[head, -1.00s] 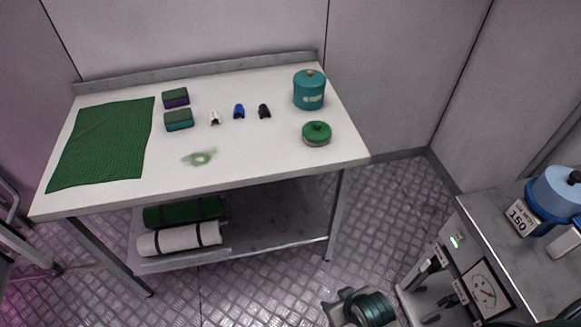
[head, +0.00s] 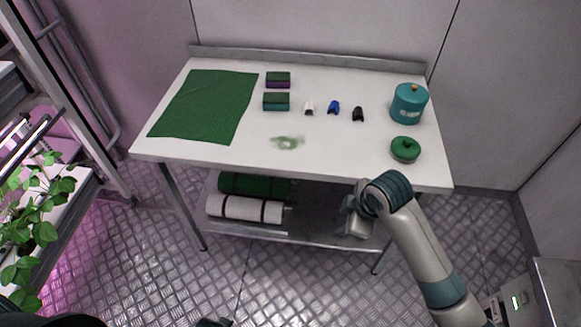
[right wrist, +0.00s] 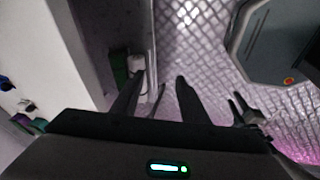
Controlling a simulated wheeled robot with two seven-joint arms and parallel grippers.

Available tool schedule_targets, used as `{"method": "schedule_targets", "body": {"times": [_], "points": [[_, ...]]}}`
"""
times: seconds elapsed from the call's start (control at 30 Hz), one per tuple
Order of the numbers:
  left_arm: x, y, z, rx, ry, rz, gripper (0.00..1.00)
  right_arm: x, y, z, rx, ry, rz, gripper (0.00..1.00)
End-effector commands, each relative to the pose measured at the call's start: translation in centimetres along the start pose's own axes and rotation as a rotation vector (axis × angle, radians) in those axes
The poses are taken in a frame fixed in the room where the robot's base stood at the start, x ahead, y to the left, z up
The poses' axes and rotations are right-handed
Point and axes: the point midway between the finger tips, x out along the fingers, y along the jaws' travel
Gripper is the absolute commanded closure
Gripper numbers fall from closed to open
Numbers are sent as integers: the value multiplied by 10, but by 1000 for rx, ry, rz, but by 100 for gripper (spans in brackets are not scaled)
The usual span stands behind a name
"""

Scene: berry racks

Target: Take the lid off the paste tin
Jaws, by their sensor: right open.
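A low round green tin with a knobbed lid (head: 405,149) sits at the right front of the white table (head: 340,165); its lid is on. I take it to be the paste tin. A taller teal canister (head: 408,104) with a label and a small orange-brown knob stands behind it. My right gripper (head: 352,218) is in front of the table's front edge, left of the tin and apart from it. In the right wrist view its two fingers (right wrist: 160,92) are spread with nothing between them; the tin does not show there.
A green cloth (head: 205,105) lies on the table's left. Two sponges (head: 277,101), three small clips (head: 333,108) and a green smear (head: 288,142) lie mid-table. Rolled mats (head: 245,208) lie on the lower shelf. A plant rack (head: 85,140) stands left.

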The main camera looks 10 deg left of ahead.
Motion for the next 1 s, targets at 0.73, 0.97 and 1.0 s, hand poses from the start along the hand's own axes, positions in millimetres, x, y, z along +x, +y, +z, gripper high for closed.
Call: {"method": "schedule_targets", "body": {"times": [0.73,0.97,1.0], "points": [[125,6,156,19,-88,9,69,-120,210,5,-740,-371,-82,60],[137,6,200,25,-107,10,69,-178,261,22,-840,-481,-128,60],[138,6,205,26,-108,10,69,-186,266,24,-850,-492,-134,60]]}}
